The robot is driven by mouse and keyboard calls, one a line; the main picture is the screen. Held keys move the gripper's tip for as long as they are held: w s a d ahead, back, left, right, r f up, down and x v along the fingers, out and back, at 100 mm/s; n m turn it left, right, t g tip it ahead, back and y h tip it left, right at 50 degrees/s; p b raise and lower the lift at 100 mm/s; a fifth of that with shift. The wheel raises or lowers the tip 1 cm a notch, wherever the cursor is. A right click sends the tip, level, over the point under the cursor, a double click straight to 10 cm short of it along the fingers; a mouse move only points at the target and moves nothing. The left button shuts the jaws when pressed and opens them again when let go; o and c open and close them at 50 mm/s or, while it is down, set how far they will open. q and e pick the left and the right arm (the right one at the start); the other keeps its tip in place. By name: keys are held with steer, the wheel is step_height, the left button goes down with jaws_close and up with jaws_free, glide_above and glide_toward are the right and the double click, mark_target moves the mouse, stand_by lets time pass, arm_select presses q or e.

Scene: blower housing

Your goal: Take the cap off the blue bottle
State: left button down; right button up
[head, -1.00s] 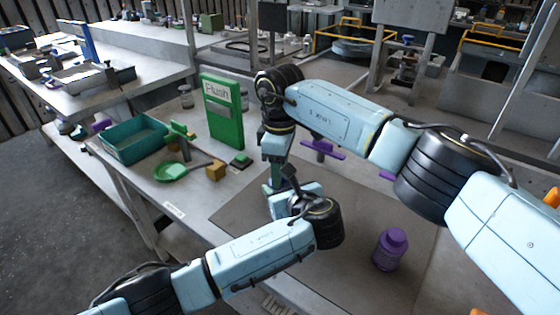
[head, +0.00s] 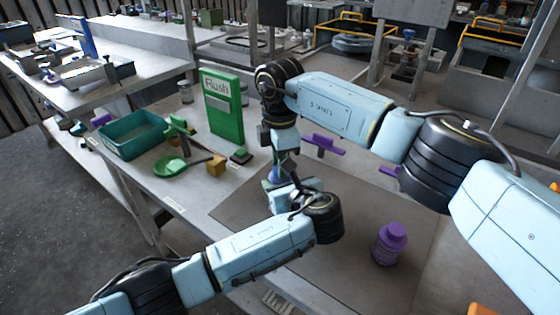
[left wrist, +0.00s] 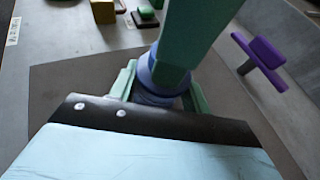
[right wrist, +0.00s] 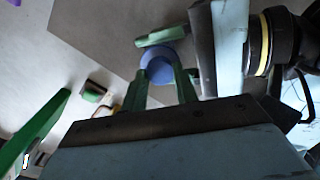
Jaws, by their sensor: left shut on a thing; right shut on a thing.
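The blue bottle (head: 275,175) is upright above the mat, largely hidden by my grippers in the head view. In the left wrist view, my left gripper (left wrist: 160,95) is shut around the bottle's body (left wrist: 153,97). My right gripper (head: 279,163) comes down from above, directly over the left one. In the right wrist view, its green fingers (right wrist: 161,74) are shut on the blue cap (right wrist: 158,65), with a left-gripper finger just beyond. I cannot tell whether there is a gap between cap and bottle.
A purple bottle (head: 389,244) stands on the grey mat (head: 350,272) to the right. A purple T-shaped thing (head: 322,144) is behind. A teal bin (head: 133,135), green plate (head: 171,167), yellow block (head: 216,166) and green box (head: 222,105) are to the left.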

steer(key=shift+n, duration=0.3)
steer(key=o, duration=1.1)
steer(key=shift+r, duration=0.1)
step_height(320, 180, up, 4)
steer(key=shift+r, duration=0.2)
steer(key=shift+c, duration=0.4)
steer(key=shift+r+n, duration=1)
steer(key=shift+r, duration=0.55)
steer(key=shift+f, duration=3.85)
